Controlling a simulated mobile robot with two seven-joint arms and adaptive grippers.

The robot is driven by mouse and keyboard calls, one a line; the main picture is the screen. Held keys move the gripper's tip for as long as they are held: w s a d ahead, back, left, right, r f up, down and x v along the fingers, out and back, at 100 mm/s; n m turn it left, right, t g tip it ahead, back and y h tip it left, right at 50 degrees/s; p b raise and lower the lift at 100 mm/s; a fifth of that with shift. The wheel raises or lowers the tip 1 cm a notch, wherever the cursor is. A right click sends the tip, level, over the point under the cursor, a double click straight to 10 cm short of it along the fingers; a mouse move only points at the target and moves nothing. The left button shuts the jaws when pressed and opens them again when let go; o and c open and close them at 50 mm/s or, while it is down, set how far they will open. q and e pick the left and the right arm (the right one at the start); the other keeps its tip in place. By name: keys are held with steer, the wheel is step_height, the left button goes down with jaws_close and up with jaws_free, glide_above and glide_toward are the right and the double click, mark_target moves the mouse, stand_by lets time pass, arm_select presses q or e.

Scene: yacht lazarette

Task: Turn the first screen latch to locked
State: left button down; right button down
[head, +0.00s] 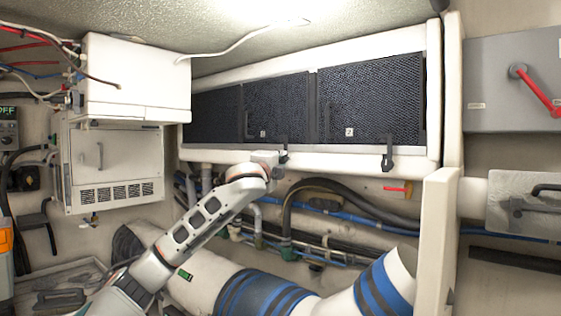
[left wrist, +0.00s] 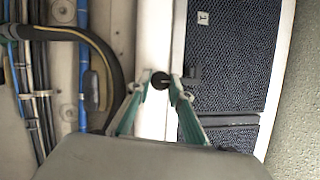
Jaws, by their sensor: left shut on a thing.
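Dark mesh screens sit in a white frame across the back wall in the head view. The middle screen (head: 277,100) has a small label (head: 263,133), too small to read surely. A black latch (head: 284,154) is at its lower right edge. My left gripper (head: 272,158) reaches up to this latch. In the left wrist view my left gripper (left wrist: 160,82) is shut on the latch's black knob (left wrist: 160,80), on the white frame edge beside the mesh screen (left wrist: 240,60). The latch's exact angle is partly hidden by the gripper. My right gripper is out of view.
A second black latch (head: 388,158) hangs below the right screen (head: 370,98), labelled 2. Hoses and pipes (head: 330,205) run beneath the frame. A white cabinet (head: 110,165) is at left, and a white upright panel (head: 437,235) stands at right.

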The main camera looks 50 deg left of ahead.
arm_select(q)
steer(key=c, duration=1.8)
jaws_free()
steer(key=shift+s, duration=0.15)
steer(key=shift+v, duration=1)
steer(key=v, duration=0.9)
steer(key=shift+s+d, duration=0.25)
steer(key=shift+s, duration=0.05)
steer(key=shift+f, duration=0.15)
